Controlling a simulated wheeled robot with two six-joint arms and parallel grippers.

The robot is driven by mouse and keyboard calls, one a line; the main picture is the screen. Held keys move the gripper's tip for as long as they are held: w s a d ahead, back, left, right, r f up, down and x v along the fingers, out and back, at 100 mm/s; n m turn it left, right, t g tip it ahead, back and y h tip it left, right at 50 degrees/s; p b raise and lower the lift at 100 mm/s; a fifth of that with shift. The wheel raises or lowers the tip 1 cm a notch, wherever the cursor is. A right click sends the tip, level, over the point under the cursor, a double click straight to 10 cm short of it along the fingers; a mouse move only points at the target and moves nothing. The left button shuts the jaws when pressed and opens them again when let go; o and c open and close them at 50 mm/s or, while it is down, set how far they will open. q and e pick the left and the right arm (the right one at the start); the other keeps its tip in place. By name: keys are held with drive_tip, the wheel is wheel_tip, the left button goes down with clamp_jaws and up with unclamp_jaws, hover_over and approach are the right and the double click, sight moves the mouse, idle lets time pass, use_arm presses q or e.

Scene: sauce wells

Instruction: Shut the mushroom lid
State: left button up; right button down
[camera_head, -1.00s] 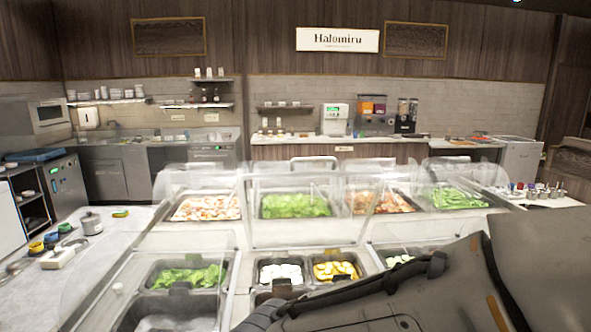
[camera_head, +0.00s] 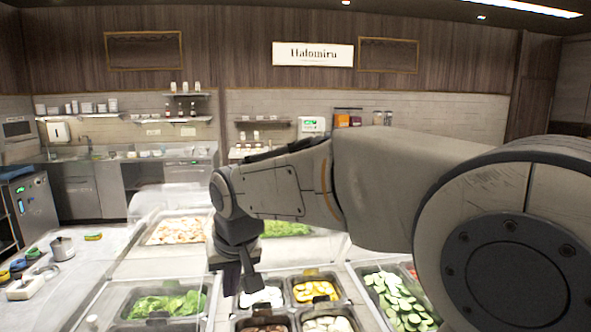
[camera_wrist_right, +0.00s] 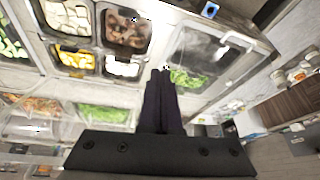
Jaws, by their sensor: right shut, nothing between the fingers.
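The mushrooms, dark brown, lie in a small pan (camera_head: 262,326) at the bottom edge of the head view, partly cut off. In the right wrist view the mushroom pan (camera_wrist_right: 128,28) shows whole, near the top and up-left of my fingertips. I cannot make out a clear lid over it or how any lid stands. My right gripper (camera_head: 240,288) points down over the pans, shut and empty, beside the white-food pan in the head view. Its dark fingers (camera_wrist_right: 160,74) show together in the right wrist view, close to the lettuce pan's corner. My left gripper is not in view.
Around it are pans of lettuce (camera_head: 166,304), yellow slices (camera_head: 314,290), pale slices (camera_head: 328,325) and cucumber (camera_head: 398,300). Clear covers stand over the back row. A pot (camera_head: 62,248) is on the left counter. My right arm hides much of the right side.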

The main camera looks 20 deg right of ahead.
drive_tip(key=w+d+r+m+t+h+p, duration=0.1)
drive_tip(key=w+d+r+m+h, duration=0.15)
drive_tip(key=w+d+r, duration=0.4)
drive_tip(key=w+d+r+m+t+h+p, duration=0.15)
drive_tip(key=w+d+r+m, duration=0.25)
drive_tip(key=d+r, duration=0.5)
drive_tip(key=w+d+r+m+t+h+p, duration=0.1)
drive_tip(key=w+d+r+m, duration=0.3)
drive_tip(key=d, duration=0.7)
drive_tip(key=shift+n, duration=0.55)
drive_tip(key=p+x, duration=0.1)
drive_tip(key=x, duration=0.1)
drive_tip(key=p+x, duration=0.2)
drive_tip(key=x, duration=0.1)
drive_tip(key=w+p+x, duration=0.1)
drive_tip(key=x, duration=0.2)
drive_tip(key=shift+a+r, duration=0.1)
drive_tip(key=shift+a, duration=0.15)
drive_tip(key=shift+s+a+f+p, duration=0.2)
drive_tip(key=shift+s+a+f, duration=0.15)
drive_tip(key=shift+a, duration=0.15)
drive_tip(key=shift+s+a+f+p, duration=0.2)
drive_tip(key=shift+s+a+f, duration=0.2)
drive_tip(key=shift+a, duration=0.1)
drive_tip(key=shift+s+a+f, duration=0.25)
drive_tip(key=shift+f, duration=0.05)
drive_tip(key=shift+s+a, duration=0.1)
drive_tip(key=shift+a, duration=0.05)
